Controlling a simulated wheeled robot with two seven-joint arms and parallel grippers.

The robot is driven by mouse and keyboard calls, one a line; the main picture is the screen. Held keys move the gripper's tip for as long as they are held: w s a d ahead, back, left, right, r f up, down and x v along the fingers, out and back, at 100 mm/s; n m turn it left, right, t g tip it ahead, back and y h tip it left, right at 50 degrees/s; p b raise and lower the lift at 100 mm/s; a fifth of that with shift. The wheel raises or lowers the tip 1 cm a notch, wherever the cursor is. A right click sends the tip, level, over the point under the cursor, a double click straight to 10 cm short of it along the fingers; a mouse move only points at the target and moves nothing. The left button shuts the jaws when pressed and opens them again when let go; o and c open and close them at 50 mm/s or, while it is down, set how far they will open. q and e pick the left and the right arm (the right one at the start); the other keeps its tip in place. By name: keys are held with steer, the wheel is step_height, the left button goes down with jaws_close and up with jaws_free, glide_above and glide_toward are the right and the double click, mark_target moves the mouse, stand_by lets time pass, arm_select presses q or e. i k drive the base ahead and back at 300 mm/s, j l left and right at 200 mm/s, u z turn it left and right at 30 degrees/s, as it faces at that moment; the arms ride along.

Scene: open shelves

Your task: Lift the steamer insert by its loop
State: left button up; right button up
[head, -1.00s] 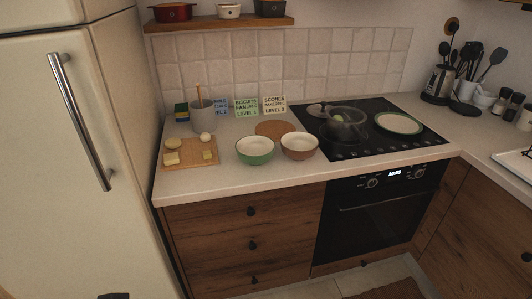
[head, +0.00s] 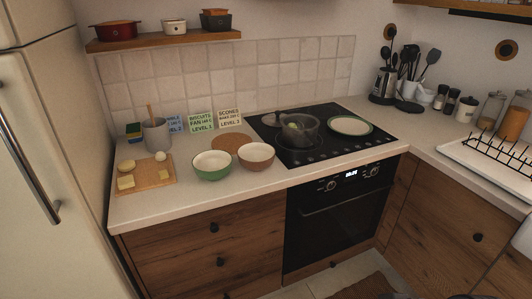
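A dark grey pot (head: 302,136) stands on the black hob (head: 328,153) in the head view. Something pale green (head: 292,125) shows inside it, too small to make out. A round lid or disc (head: 270,119) lies at the pot's left. I cannot clearly tell a steamer insert or its loop; if it is in the pot, the wall and distance hide its shape. Neither of my grippers is in view.
A green-rimmed plate (head: 350,125) lies on the hob's right. A green bowl (head: 212,166), a brown bowl (head: 256,156), a cork mat (head: 231,142) and a cutting board (head: 146,176) with food stand left. A dish rack (head: 497,150) is at right.

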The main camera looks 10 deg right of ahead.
mark_target(304, 122)
steer(key=i+l+u, duration=0.1)
steer(key=i+l, duration=0.25)
steer(key=i+l+u, duration=0.1)
steer(key=i+l, duration=0.2)
steer(key=i+l+u, duration=0.1)
steer(key=i+l, duration=0.25)
steer(key=l, duration=0.2)
steer(key=i+l+u, duration=0.1)
steer(key=i+l, duration=0.15)
steer(key=l, duration=0.15)
steer(key=i+l+u, duration=0.1)
steer(key=i+l, duration=0.2)
steer(key=l, duration=0.2)
